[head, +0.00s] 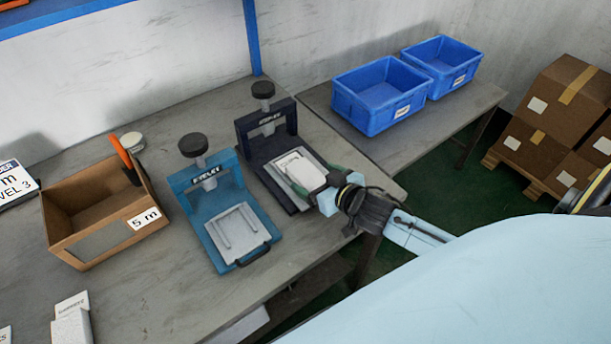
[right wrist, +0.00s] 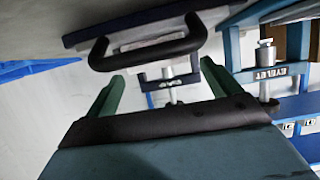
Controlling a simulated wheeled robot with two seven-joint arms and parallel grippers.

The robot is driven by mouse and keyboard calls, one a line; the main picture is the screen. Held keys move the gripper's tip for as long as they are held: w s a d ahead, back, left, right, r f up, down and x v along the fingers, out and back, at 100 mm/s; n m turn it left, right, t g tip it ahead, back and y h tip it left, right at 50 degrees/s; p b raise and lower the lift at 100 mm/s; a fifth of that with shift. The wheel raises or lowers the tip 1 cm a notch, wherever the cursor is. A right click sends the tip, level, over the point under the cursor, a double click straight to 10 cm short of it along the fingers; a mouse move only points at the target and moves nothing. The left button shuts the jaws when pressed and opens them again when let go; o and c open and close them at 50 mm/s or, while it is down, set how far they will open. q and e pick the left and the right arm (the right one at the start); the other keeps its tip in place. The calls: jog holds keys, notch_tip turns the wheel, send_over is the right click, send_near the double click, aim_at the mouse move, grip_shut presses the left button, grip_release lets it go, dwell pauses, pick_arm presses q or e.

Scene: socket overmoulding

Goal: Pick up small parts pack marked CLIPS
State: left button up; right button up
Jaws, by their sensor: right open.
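White small packs (head: 72,318) stand at the lower left of the bench in the head view. Their print is too small to read, so I cannot tell which is marked CLIPS. A pale flat piece (head: 301,171) lies on the plate of the dark press (head: 264,150); I cannot tell what it is. My right gripper (head: 319,185) is at the front of this press, far to the right of the white packs. In the right wrist view its green fingers (right wrist: 163,90) are apart and empty, with a black handle (right wrist: 150,52) just beyond the tips. My left gripper is not in view.
A teal press (head: 207,185) stands left of the dark one. A cardboard box (head: 85,235) marked 5 m holds an orange-handled tool (head: 122,152). Blue crates (head: 380,95) sit on a side table at the back right.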

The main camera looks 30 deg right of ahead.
aim_at(307, 173)
jog(key=x, duration=0.2)
jog(key=shift+w+f, duration=0.15)
jog(key=shift+w, duration=0.25)
jog(key=shift+w+a+f+b, duration=0.1)
jog(key=shift+w+f+b, duration=0.15)
jog(key=shift+w, duration=0.2)
jog(key=c, duration=1.1)
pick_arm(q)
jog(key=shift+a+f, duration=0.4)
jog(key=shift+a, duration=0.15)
pick_arm(e)
jog(key=shift+r, duration=0.1)
jog(key=shift+c, duration=0.3)
jog(key=shift+r, duration=0.1)
